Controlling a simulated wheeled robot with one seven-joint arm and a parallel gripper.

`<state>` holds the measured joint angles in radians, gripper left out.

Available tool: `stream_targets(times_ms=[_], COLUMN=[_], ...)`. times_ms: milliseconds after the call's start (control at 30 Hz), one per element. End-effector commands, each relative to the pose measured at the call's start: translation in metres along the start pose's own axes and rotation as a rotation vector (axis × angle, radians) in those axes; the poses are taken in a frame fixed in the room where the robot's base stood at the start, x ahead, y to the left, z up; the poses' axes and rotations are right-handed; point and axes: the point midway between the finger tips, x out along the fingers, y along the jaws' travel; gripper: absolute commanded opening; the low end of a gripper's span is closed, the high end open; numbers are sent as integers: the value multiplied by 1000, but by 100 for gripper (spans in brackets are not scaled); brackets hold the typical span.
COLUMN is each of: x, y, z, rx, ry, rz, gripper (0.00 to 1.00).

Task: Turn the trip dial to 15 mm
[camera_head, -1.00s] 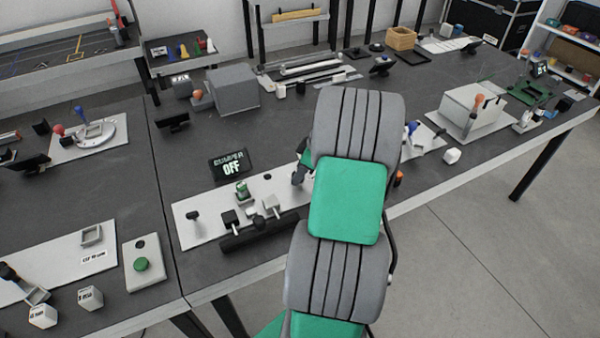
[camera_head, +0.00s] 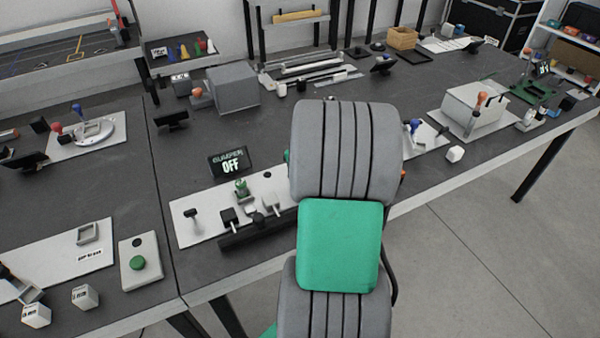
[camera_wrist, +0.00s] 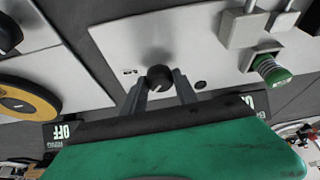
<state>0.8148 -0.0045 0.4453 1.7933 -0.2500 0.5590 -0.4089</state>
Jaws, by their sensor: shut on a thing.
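The black trip dial (camera_wrist: 159,77) with a pale pointer mark sits on the white panel (camera_wrist: 125,45) in the wrist view. My gripper (camera_wrist: 161,84) has its two grey fingers on either side of the dial, shut on it. The scale and small print near the dial are too small to read. In the head view my arm hides the gripper and the dial, while the left part of the white panel (camera_head: 184,228) shows.
A display reading "BUMPER OFF" (camera_head: 231,162) stands behind the panel. A green plunger (camera_wrist: 271,68) and grey lever blocks (camera_wrist: 242,27) are at the wrist view's upper right. A yellow ring (camera_wrist: 22,103) is at its left.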

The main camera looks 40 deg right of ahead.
Motion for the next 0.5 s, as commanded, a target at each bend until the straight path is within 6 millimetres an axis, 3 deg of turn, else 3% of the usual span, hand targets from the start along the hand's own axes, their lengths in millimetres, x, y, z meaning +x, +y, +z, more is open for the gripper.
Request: stream_targets(times_ms=[500], x=[1], y=[-5], z=[-1], rx=[444], ry=[0], rz=[184], gripper=[0])
